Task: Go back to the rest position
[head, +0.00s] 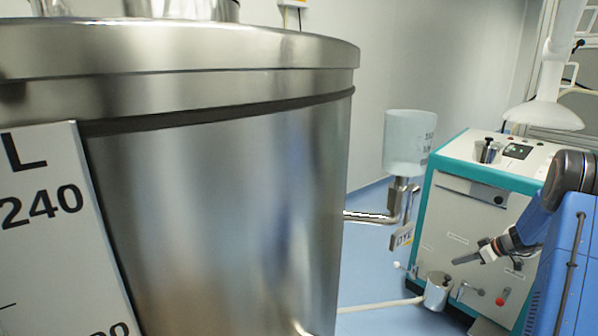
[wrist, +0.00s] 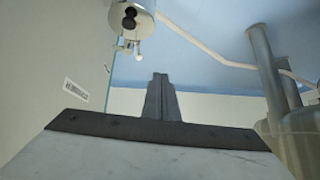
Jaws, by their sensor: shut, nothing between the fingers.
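My gripper (head: 462,260) shows in the head view at the lower right, at the end of my blue arm. It points left, in front of the white and teal machine (head: 465,205). In the wrist view my gripper's dark fingers (wrist: 160,82) are together, with nothing between them. I cannot tell from the head view how far the fingers are from the machine's front panel.
A large steel tank (head: 225,190) with a level scale (head: 45,235) fills the left. A translucent vessel (head: 408,143) on a pipe with a "DYE" tag (head: 403,238) stands beside the machine. A small metal canister (head: 438,291) is below my gripper. Blue floor (head: 375,270) shows between.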

